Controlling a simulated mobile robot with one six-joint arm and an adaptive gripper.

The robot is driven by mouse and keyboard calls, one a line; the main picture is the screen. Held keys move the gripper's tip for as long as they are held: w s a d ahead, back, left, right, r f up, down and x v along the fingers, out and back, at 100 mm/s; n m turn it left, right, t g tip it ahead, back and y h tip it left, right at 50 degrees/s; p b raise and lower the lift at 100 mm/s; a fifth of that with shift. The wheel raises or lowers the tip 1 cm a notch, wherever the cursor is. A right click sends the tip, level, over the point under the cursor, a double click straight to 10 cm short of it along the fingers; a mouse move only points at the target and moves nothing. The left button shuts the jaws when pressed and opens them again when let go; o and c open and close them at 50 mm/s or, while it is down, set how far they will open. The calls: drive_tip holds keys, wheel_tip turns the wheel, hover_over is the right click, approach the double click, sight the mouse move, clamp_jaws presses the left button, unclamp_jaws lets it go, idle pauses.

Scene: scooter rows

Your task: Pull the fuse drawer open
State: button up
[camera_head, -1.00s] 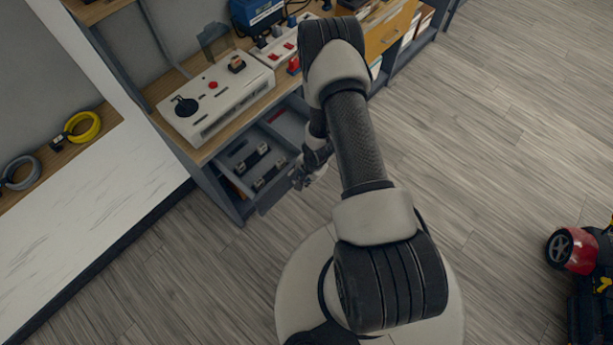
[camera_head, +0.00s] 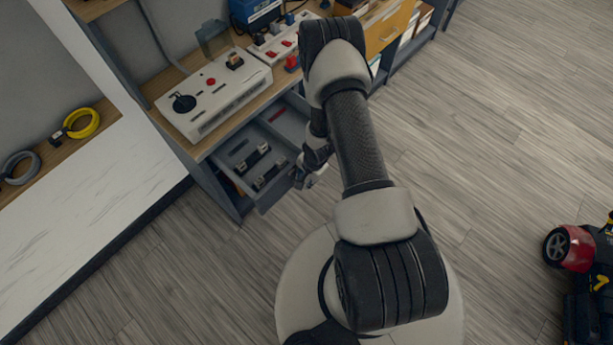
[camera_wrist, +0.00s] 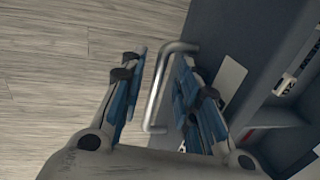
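The fuse drawer (camera_head: 272,200) stands pulled out from under the bench, with its inside showing in the head view. Black fuse-like parts (camera_head: 250,159) and a red piece lie in its compartments. In the wrist view, the drawer's dark front (camera_wrist: 232,40) carries a metal bar handle (camera_wrist: 157,95). My gripper (camera_wrist: 163,62) has its blue-padded fingers on either side of this handle, with gaps showing, so it is open around the bar. In the head view my gripper (camera_head: 303,181) is at the drawer's front, partly hidden by my arm.
A white panel box (camera_head: 215,100) with a black knob and red button sits on the bench above the drawer. A blue device (camera_head: 254,12) stands behind it. A red and black wheeled object (camera_head: 575,248) is at the right. The floor (camera_head: 500,130) between is clear.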

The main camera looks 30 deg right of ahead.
wheel_tip(320, 180, up, 12)
drive_tip(key=s, duration=0.2)
drive_tip(key=shift+s+d, duration=0.15)
drive_tip(key=shift+d, duration=0.25)
drive_tip(key=shift+f, duration=0.1)
idle(0.4)
wheel_tip(320, 180, up, 27)
drive_tip(key=n+t+h, duration=0.1)
drive_tip(key=n+h, duration=0.2)
drive_tip(key=n, duration=0.3)
drive_tip(key=s+a+r+n+y, duration=0.1)
drive_tip(key=s+a+r+n, duration=0.3)
drive_tip(key=s, duration=0.4)
drive_tip(key=s+a+r+n+t+y+b, duration=0.1)
drive_tip(key=s+a+r+n, duration=0.3)
drive_tip(key=s+a+r, duration=0.2)
wheel_tip(320, 180, up, 3)
drive_tip(key=s, duration=0.2)
drive_tip(key=shift+s+a+t+b, duration=0.2)
drive_tip(key=shift+s+t+b, duration=0.1)
